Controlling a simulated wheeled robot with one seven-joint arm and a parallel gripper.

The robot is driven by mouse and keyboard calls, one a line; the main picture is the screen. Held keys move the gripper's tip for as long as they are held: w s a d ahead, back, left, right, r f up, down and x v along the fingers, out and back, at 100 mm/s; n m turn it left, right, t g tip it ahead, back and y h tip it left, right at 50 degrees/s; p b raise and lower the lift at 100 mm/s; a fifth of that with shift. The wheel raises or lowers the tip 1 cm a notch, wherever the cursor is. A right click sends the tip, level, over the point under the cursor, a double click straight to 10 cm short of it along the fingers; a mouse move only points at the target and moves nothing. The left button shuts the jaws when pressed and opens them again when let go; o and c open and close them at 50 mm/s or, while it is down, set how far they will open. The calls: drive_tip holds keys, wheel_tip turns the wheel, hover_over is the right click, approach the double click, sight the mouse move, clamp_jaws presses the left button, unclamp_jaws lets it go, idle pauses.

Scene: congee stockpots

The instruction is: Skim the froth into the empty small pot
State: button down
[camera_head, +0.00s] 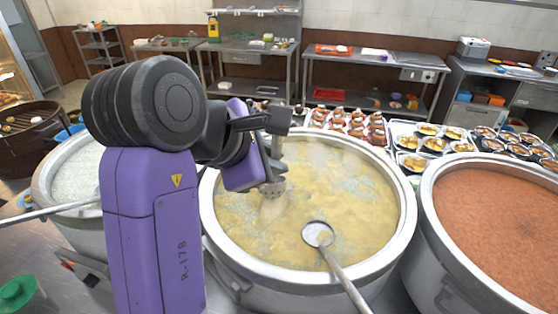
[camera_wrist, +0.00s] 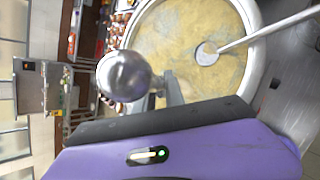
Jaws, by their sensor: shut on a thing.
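The large middle stockpot (camera_head: 210,222) holds yellowish congee with pale greyish-blue froth patches (camera_head: 345,190) on its surface. My gripper (camera_wrist: 170,92) is over the left part of this pot, shut on a metal utensil with a rounded bowl (camera_wrist: 125,75). In the head view the utensil's bowl (camera_head: 272,188) looks perforated and hangs low at the congee; I cannot tell whether it touches. A ladle (camera_head: 318,234) rests in the same pot, its handle over the front rim; it also shows in the wrist view (camera_wrist: 207,53). I cannot make out an empty small pot.
A stockpot of reddish-brown food (camera_head: 500,220) stands close at right. Another with whitish contents (camera_head: 75,175) stands at left, partly behind my arm. Trays of filled bowls (camera_head: 430,145) lie behind the pots. A green round container (camera_head: 18,292) is at lower left.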

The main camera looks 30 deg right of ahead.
drive_tip(key=shift+s+a+f+m+t+h+b, duration=0.3)
drive_tip(key=shift+s+a+f+t+b, duration=0.3)
drive_tip(key=shift+s+f+b, duration=1.1)
drive_tip(key=shift+s+a+f+m+t+h+b, duration=0.15)
drive_tip(key=shift+s+a+f+t+h+b, duration=0.5)
drive_tip(key=shift+f+b, duration=1.8)
drive_tip(key=shift+s+a+f+m+t+h+b, duration=0.15)
drive_tip(key=shift+s+a+f+m+t+b, duration=0.25)
drive_tip(key=shift+s+f+b, duration=1.35)
drive_tip(key=shift+w+a+f, duration=0.1)
drive_tip(key=shift+w+f, duration=0.25)
drive_tip(key=shift+f, duration=0.1)
drive_tip(key=shift+r, duration=0.1)
wheel_tip(320, 180, up, 14)
drive_tip(key=p, duration=1.1)
drive_tip(key=shift+r+p, duration=0.15)
drive_tip(key=shift+p, duration=0.2)
